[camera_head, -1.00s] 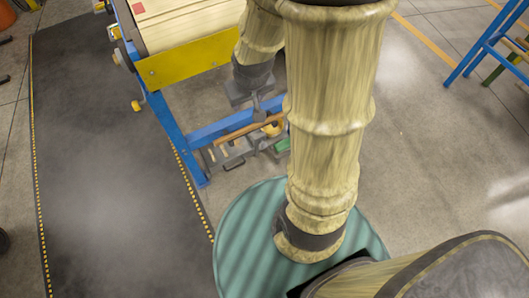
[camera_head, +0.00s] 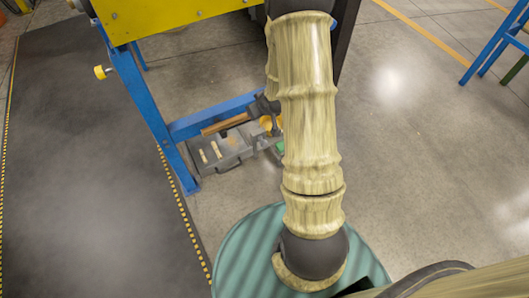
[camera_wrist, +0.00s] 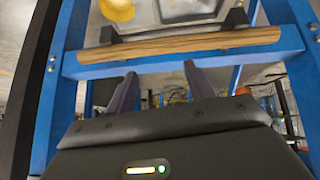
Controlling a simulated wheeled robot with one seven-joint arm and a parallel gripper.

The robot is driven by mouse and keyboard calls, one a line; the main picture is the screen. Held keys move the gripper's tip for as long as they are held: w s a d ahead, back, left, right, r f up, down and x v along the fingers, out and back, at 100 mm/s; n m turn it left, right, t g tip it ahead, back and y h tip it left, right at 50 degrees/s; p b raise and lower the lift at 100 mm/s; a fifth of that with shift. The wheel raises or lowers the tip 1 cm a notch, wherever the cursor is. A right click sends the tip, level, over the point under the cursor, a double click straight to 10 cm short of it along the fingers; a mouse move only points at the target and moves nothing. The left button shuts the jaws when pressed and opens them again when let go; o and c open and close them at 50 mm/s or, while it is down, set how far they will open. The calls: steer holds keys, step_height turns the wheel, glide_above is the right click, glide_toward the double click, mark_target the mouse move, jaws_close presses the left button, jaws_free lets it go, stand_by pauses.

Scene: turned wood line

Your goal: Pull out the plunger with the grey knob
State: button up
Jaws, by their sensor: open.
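I cannot make out a plunger with a grey knob in either view now. A yellow knob (camera_head: 100,72) sticks out from the blue leg of the frame at the upper left of the head view. My gripper (camera_wrist: 161,88) shows in the wrist view with its two dark fingers apart and nothing seen between them. The fingers point towards a blue crossbar (camera_wrist: 185,55) with a wooden strip on it. In the head view my gripper is mostly hidden behind my arm, near the blue lower bar (camera_head: 215,117).
A grey tray (camera_head: 232,170) with small tools lies low by the blue frame. A yellow round thing (camera_wrist: 117,8) shows in the wrist view. A yellow panel (camera_head: 165,15) is above. A dark mat (camera_head: 80,180) lies left. Open floor (camera_head: 420,170) is right.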

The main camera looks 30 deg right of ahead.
step_height(320, 180, down, 14)
steer(key=w+d+t+b, duration=0.1)
steer(key=w+d+b, duration=0.15)
steer(key=b, duration=0.45)
steer(key=m+t+y+b, duration=0.1)
steer(key=t+y+b, duration=0.1)
steer(key=t, duration=0.4)
glide_toward(265, 145)
step_height(265, 145, up, 2)
steer(key=s+f+m+t+h, duration=0.1)
steer(key=s+f+m+t, duration=0.1)
steer(key=s, duration=0.5)
step_height(265, 145, down, 2)
steer(key=shift+a+f+m+t+b, duration=0.2)
steer(key=shift+a+m+t+b, duration=0.15)
steer(key=shift+t, duration=0.35)
steer(key=w+b, duration=0.4)
steer(key=w, duration=0.4)
steer(key=w+b, duration=0.4)
steer(key=w, duration=0.4)
steer(key=shift+w+a+f, duration=0.15)
steer(key=shift+w+a, duration=0.05)
steer(key=shift+w, duration=0.45)
